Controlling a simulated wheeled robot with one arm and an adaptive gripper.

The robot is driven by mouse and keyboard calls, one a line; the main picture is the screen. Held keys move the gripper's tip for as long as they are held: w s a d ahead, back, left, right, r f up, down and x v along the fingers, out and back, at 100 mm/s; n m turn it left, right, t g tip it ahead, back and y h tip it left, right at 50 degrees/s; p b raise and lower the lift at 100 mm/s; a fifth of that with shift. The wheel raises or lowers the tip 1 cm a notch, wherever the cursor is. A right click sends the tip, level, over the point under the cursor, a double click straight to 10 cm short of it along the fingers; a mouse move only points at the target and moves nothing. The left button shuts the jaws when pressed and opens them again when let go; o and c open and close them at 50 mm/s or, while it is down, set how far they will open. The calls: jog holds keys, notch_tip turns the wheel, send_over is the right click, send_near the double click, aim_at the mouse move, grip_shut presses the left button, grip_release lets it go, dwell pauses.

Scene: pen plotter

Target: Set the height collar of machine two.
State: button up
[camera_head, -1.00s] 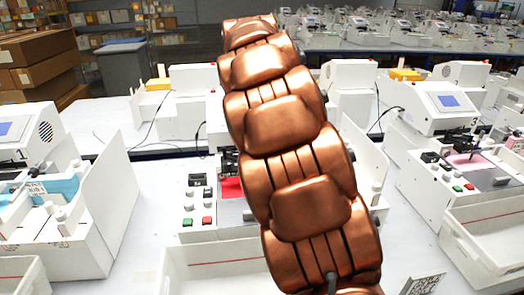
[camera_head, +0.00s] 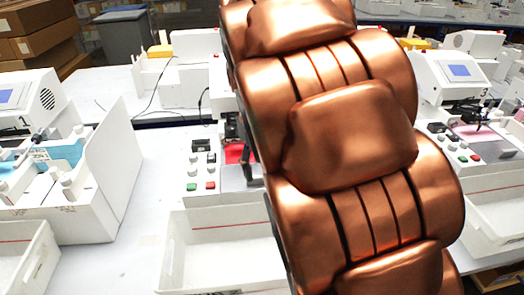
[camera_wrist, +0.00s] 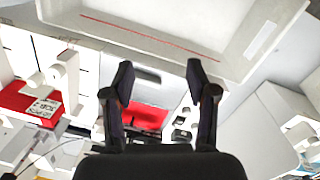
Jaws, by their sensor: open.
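The middle machine (camera_head: 207,180) stands between one marked 1 (camera_head: 25,95) and one marked 3 (camera_head: 455,80), and my copper arm covers most of it in the head view. Its panel of black, grey, green and red buttons and part of a red sheet (camera_head: 236,153) show left of the arm. In the wrist view my gripper (camera_wrist: 160,78) is open and empty, with its two dark fingers apart. A red surface (camera_wrist: 148,116) lies beyond and between the fingers. I cannot make out the height collar.
A white tray with a red line (camera_head: 220,232) stands in front of the middle machine, and it spans the top of the wrist view (camera_wrist: 170,42). A tall white side panel (camera_head: 112,170) stands to the left. White tabletop is clear between them.

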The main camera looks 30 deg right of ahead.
jog(key=shift+s+a+f, duration=0.35)
jog(key=shift+s+a, duration=0.2)
jog(key=shift+s, duration=0.2)
jog(key=shift+s, duration=0.1)
jog(key=s+a+f, duration=0.4)
jog(key=s, duration=0.4)
jog(key=s+a+f+n+g, duration=0.1)
jog(key=s+a+f, duration=0.3)
jog(key=s, duration=0.5)
jog(key=shift+a+f, duration=0.35)
jog(key=shift+f, duration=0.05)
jog(key=shift+s, duration=0.1)
dwell(0.6)
